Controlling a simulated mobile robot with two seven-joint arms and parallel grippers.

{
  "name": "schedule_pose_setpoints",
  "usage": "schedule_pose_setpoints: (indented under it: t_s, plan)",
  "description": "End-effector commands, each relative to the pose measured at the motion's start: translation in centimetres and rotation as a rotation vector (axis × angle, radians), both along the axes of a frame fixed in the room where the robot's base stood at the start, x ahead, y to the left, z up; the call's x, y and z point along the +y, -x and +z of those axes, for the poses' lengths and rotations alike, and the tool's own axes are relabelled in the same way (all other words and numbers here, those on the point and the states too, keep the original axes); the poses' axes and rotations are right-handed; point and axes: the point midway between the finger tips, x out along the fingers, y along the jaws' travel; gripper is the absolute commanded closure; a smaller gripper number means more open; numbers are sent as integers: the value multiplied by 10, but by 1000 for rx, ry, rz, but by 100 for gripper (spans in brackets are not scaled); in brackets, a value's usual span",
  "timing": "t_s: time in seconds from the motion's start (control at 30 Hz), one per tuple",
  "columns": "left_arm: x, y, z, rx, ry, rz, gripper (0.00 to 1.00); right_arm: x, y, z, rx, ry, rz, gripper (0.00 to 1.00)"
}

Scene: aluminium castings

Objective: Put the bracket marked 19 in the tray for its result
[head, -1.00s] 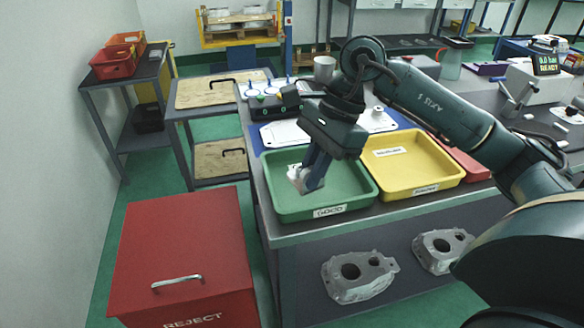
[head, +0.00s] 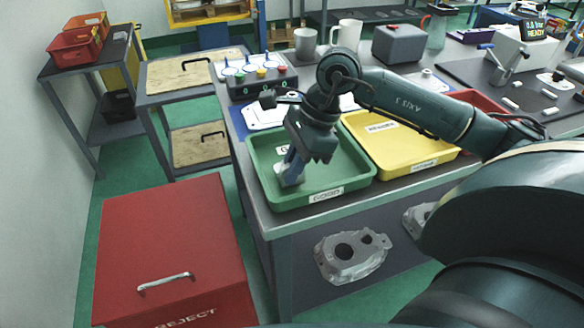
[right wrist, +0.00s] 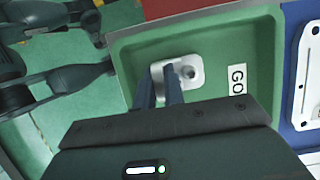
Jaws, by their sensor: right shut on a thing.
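A small pale grey metal bracket (head: 290,179) is in the jaws of my right gripper (head: 293,164), inside the outline of the green tray (head: 340,192), toward its left side. The tray's front label appears to read GOOD. In the right wrist view my right gripper (right wrist: 162,86) has its two fingers at the bracket (right wrist: 189,71), which shows a round hole, above the tray's green floor (right wrist: 215,45). I cannot tell whether the bracket touches the floor. No number can be read on it. The yellow tray (head: 412,166) stands to the right. My left gripper is not in view.
A red reject bin (head: 170,240) stands on the floor at front left. A red tray (head: 478,102) lies beyond the yellow one, partly hidden by my right arm.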

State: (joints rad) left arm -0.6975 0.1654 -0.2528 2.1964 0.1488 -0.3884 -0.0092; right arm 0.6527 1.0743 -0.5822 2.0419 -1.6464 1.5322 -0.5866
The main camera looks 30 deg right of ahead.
Motion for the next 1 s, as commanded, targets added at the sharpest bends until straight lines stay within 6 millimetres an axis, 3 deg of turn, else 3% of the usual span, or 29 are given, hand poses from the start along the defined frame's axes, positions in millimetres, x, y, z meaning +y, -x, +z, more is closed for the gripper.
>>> schedule_pose_setpoints:
  t_s: [0.4,0.43,0.67,1.0]
  plan:
    - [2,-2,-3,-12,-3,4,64,0,0,-12,-1,0,1,100]
    - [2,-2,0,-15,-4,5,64,0,0,-10,0,0,1,87]
    - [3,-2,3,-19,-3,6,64,0,0,-9,0,0,1,68]
    - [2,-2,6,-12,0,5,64,-1,0,-3,-1,0,1,68]
